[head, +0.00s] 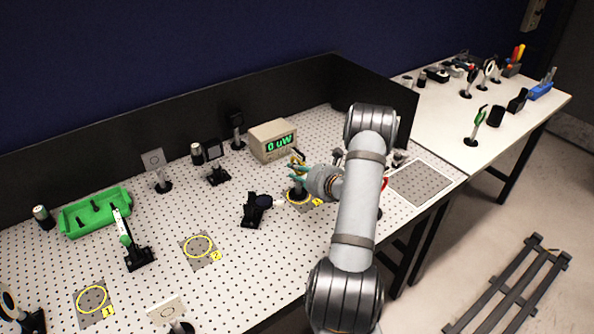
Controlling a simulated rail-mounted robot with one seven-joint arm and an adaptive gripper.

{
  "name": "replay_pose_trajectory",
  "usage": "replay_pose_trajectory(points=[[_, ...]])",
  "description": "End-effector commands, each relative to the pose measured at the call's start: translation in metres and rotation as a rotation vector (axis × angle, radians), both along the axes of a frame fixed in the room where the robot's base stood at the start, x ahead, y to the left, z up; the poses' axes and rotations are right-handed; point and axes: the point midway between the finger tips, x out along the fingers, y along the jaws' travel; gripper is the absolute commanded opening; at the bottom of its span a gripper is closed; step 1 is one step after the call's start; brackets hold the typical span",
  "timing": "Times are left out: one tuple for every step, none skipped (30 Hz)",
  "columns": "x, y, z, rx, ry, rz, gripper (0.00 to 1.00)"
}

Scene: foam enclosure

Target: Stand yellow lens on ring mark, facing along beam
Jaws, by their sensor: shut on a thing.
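The yellow lens (297,157) is small in the head view, upright on a dark post in the middle of the perforated board. My gripper (299,173) reaches in from the right and is shut on the lens's post, below the yellow rim. The lens's dark round base (297,194) is over the yellow ring mark numbered 3 (311,203). I cannot tell whether the base touches the board or which way the lens faces. Ring mark 2 (199,246) and ring mark 1 (92,299) lie empty to the left and nearer.
A meter reading 0 uW (273,141) stands behind the lens. A black mount (255,209) stands close on the left. A green tray (96,212), a green-marked mount (131,243) and a white card on a post (156,168) stand farther left. A grey mat (420,182) is clear at right.

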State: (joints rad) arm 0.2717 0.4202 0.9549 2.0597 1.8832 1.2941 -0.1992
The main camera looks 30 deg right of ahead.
Motion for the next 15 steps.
replay_pose_trajectory(points=[[0.0004, -0.0007, 0.0009, 0.000, -0.002, -0.001, 0.00], [0.0003, -0.0007, 0.0009, 0.000, -0.002, -0.001, 0.00], [0.0003, -0.0007, 0.0003, 0.000, -0.002, -0.001, 0.00], [0.0002, -0.0007, -0.0005, 0.000, -0.002, -0.001, 0.00], [0.0003, -0.0007, -0.0017, 0.000, -0.002, -0.001, 0.00], [0.0002, -0.0007, -0.0033, 0.000, -0.002, -0.001, 0.00], [-0.0002, -0.0004, -0.0032, 0.001, 0.000, 0.000, 0.20], [-0.0002, -0.0004, -0.0026, 0.001, 0.001, 0.000, 0.22], [-0.0003, -0.0003, -0.0026, 0.001, 0.001, 0.000, 0.24], [-0.0003, -0.0003, -0.0026, 0.001, 0.001, 0.000, 0.26], [-0.0002, -0.0003, -0.0025, 0.001, 0.001, 0.000, 0.28], [-0.0002, -0.0002, -0.0025, 0.001, 0.001, 0.000, 0.30], [-0.0002, -0.0003, -0.0025, 0.001, 0.001, 0.000, 0.32], [-0.0002, -0.0003, -0.0025, 0.001, 0.001, 0.000, 0.34], [-0.0002, -0.0003, -0.0025, 0.001, 0.001, 0.000, 0.36]])
